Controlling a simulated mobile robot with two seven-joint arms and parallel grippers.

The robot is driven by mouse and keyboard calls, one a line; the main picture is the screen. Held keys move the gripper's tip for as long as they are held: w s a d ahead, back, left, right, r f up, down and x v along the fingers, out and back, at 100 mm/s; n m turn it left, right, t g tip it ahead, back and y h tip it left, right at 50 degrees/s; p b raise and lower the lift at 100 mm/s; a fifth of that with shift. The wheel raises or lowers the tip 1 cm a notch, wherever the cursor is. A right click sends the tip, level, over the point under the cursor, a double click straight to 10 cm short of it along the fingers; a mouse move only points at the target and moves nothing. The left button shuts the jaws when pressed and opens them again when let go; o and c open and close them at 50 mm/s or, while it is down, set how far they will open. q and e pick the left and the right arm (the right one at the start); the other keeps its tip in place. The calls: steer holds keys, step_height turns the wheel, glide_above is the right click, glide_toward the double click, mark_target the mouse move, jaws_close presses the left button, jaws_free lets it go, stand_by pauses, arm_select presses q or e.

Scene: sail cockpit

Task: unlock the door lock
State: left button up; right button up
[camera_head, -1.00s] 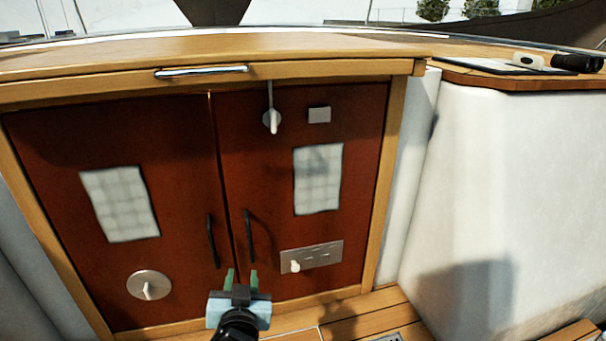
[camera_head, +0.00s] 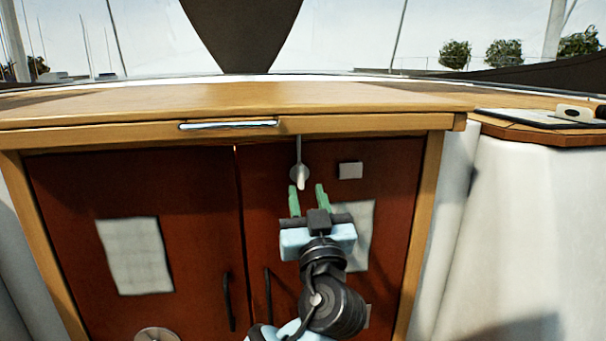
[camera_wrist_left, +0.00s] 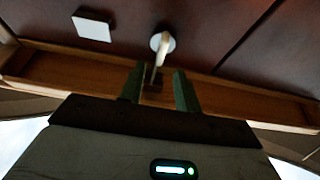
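The door lock is a small round white fitting with a lever (camera_head: 300,176) near the top of the right red-brown door (camera_head: 388,215). A thin rod runs up from it to the wooden frame. My left gripper (camera_head: 308,188) is open just below the lock, its green fingers pointing up toward it. In the left wrist view the lock's round plate (camera_wrist_left: 162,42) lies just beyond the fingertips. Its pale lever appears between the two green fingers (camera_wrist_left: 158,82); contact cannot be told. My right gripper is not in view.
A small white square plate (camera_head: 350,170) sits right of the lock. The left door (camera_head: 195,220) carries a pale grid panel (camera_head: 134,255). Black handles (camera_head: 229,302) flank the seam. A metal rail (camera_head: 228,124) and wooden ledge (camera_head: 120,105) are above.

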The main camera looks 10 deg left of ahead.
mark_target(302, 174)
arm_select(q)
steer(key=x, duration=0.4)
steer(key=shift+r+p, duration=0.25)
steer(key=shift+p, duration=0.15)
steer(key=shift+x, duration=0.85)
steer(key=shift+f, duration=0.2)
jaws_close()
